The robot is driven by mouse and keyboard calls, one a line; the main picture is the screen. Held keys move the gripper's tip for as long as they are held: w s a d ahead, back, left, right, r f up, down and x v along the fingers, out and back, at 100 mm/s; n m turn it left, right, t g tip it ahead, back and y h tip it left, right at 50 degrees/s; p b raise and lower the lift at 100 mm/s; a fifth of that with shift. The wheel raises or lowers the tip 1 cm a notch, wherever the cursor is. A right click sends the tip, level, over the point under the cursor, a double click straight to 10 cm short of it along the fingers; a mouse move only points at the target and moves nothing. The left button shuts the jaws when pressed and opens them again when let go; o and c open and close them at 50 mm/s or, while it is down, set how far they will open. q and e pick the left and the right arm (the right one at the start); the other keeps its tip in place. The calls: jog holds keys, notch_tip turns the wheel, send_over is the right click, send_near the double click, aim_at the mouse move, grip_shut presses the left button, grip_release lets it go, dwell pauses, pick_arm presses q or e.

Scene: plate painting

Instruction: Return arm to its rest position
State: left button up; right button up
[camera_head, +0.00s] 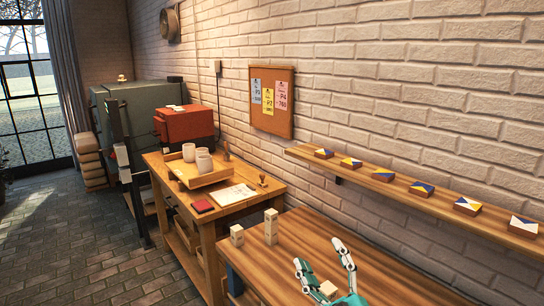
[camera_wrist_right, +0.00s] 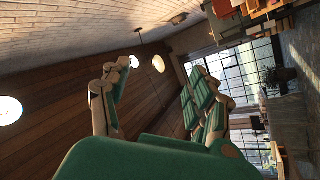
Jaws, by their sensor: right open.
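My right gripper (camera_head: 322,258) is at the bottom of the head view, in front of the wooden table (camera_head: 375,275). Its white and green fingers are spread apart and point up and away. The right wrist view shows the same gripper (camera_wrist_right: 155,88) open, with nothing between its fingers; behind them are the ceiling and a window, tilted sideways. A small pale wooden block (camera_head: 328,288) shows between the fingers' bases in the head view; I cannot tell how far it is from the gripper. My left gripper is not in view.
Wooden blocks stand upright (camera_head: 271,226) and lower (camera_head: 237,235) at the table's left end. A shelf (camera_head: 340,170) with several painted tiles runs along the brick wall. A second bench holds a tray (camera_head: 205,180) of cups. The floor at left (camera_head: 90,250) is clear.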

jog(key=s+d+f+m+g+h, duration=0.3)
jog(key=d+f+m+g+h, duration=0.15)
jog(key=f, duration=0.45)
jog(key=s+d+f+m+g+h, duration=0.25)
jog(key=d+f+m, duration=0.2)
jog(key=f, duration=0.35)
jog(key=s+d+f+m+g, duration=0.1)
jog(key=s+f+g, duration=0.5)
jog(key=s, duration=0.4)
jog(key=s+d+f+g, duration=0.1)
jog(key=s+f+g, duration=0.3)
jog(key=s+f, duration=0.5)
notch_tip(320, 180, down, 24)
jog(key=s+g, duration=0.2)
jog(key=s+d+f, duration=0.3)
jog(key=s+f, duration=1.3)
jog(key=f, duration=0.1)
jog(key=shift+s+g, duration=0.2)
jog(key=shift+g, duration=0.2)
